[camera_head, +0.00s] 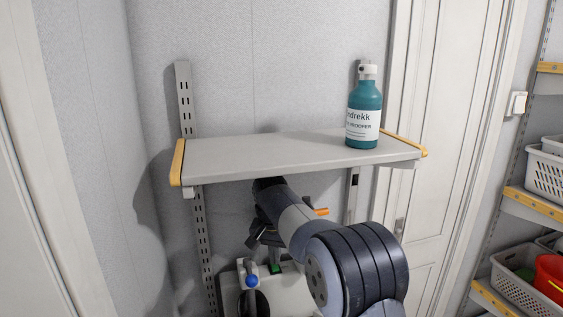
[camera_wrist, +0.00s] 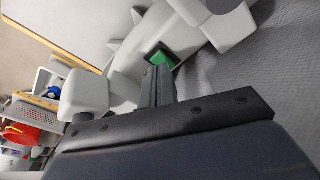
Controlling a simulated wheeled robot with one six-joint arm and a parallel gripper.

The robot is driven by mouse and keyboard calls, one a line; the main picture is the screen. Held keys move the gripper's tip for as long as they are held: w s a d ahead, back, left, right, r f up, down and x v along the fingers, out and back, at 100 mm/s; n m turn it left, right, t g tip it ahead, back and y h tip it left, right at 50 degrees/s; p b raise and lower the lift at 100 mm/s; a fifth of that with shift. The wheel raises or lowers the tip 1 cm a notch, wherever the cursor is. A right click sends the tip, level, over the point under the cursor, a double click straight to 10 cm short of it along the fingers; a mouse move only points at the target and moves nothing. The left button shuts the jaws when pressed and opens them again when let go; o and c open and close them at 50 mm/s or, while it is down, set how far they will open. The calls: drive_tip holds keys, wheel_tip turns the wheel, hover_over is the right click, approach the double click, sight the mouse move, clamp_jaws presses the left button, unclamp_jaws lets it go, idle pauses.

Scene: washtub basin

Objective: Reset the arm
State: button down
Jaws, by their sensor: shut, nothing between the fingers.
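My dark gripper (camera_head: 260,238) hangs below the wall shelf in the head view, partly hidden by my arm. In the wrist view the two dark fingers of my gripper (camera_wrist: 159,75) are together with nothing between them. Their tips point toward a green piece (camera_wrist: 162,58) on a white fixture (camera_wrist: 122,60); I cannot tell whether they touch. The green piece also shows in the head view (camera_head: 275,268), low on the white fixture (camera_head: 285,280), beside a blue ball-shaped part (camera_head: 251,281).
A grey shelf (camera_head: 255,152) with yellow ends is just above my arm. A teal bottle (camera_head: 363,112) stands upright on its right part. Right of the door (camera_head: 440,130) are racks with white baskets (camera_head: 546,170) and a red item (camera_head: 550,275). Bare wall lies left.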

drive_tip(key=shift+f+b, duration=0.45)
drive_tip(key=shift+f, duration=0.45)
drive_tip(key=shift+r, duration=0.15)
drive_tip(key=shift+r, duration=0.1)
